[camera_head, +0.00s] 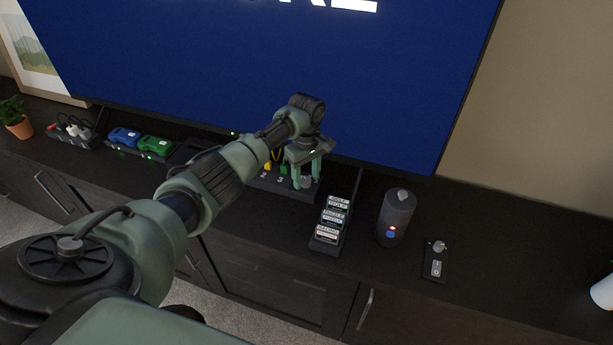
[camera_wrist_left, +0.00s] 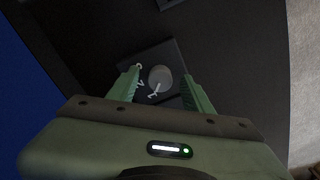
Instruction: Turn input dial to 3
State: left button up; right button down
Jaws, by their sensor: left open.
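The input dial (camera_wrist_left: 160,78) is a round grey knob on a dark panel, with pale number marks beside it in the left wrist view. My left gripper (camera_wrist_left: 168,82) is open, with one green finger on each side of the knob. A gap shows between the knob and each finger. My forearm hides part of the box. The number the dial points to is too small to tell. My right gripper is not in view.
A rack of game cartridges (camera_head: 329,220) stands right of the box, then a dark cylinder (camera_head: 396,217) with a red light and a small switch plate (camera_head: 436,262). Blue and green controllers (camera_head: 155,145) lie at left. A large blue screen (camera_head: 250,70) rises close behind.

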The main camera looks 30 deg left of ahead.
pick_arm(q)
jog(key=shift+f, duration=0.1)
grip_shut()
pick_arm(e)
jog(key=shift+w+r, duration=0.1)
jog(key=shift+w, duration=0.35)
